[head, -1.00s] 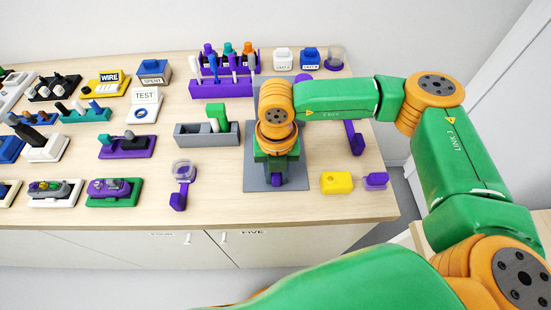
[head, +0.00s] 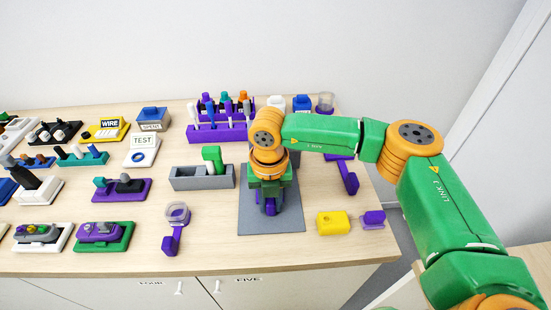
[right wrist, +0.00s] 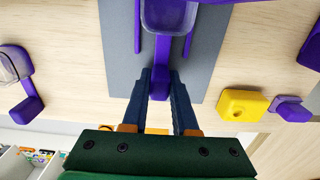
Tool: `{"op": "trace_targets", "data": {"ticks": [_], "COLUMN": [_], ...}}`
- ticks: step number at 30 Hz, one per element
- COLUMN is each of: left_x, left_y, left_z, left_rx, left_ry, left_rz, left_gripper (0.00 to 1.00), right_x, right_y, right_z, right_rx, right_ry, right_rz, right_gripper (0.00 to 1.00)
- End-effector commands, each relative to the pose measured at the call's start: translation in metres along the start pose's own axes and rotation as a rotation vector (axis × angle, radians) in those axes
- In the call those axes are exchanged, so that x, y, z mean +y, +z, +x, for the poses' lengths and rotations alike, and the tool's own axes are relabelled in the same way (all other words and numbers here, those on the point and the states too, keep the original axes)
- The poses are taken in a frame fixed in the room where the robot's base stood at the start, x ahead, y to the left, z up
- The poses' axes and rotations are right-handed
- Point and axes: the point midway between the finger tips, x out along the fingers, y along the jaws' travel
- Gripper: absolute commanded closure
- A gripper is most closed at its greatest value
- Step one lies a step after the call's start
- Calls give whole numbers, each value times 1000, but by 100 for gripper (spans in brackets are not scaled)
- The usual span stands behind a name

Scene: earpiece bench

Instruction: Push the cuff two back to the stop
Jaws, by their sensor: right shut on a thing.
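A purple piece with a shallow translucent tray (right wrist: 168,14), a stem and an end block (right wrist: 160,88) lies on the grey mat (head: 290,222) between two thin purple rails (right wrist: 137,28). It appears to be the cuff; I see no number on it. My right gripper (right wrist: 161,76) points down and is shut on the end block, one dark finger on each side. In the head view, my right gripper (head: 270,206) stands over the mat and hides most of the piece. The stop cannot be made out. My left gripper is out of view.
Right of the mat lie a yellow block (head: 332,223) and a small purple piece (head: 373,219). Left of it are a clear-topped purple piece (head: 172,242) and a grey tray (head: 190,178) with a green block. A purple rack (head: 222,133) stands behind.

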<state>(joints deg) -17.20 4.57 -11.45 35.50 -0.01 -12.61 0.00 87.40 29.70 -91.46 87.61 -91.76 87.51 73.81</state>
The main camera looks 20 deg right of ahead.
Motion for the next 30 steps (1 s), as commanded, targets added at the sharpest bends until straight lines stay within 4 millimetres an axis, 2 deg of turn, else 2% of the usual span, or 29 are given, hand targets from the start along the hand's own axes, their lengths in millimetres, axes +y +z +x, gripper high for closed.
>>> {"op": "trace_targets", "data": {"ticks": [2, 15, 24, 30], "left_x": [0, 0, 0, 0], "left_y": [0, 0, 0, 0], "left_z": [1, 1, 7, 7], "left_rx": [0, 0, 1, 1], "left_ry": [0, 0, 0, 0], "left_rz": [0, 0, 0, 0], "left_gripper": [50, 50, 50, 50], "right_x": [0, -1, -2, -2], "right_y": [8, 9, 23, 25], "right_z": [-4, -2, -2, -3], "right_rx": [-17, -12, -13, -15], "right_ry": [7, 4, 4, 4], "right_rz": [9, 10, 12, 12], "right_gripper": [100, 100, 100, 100]}}
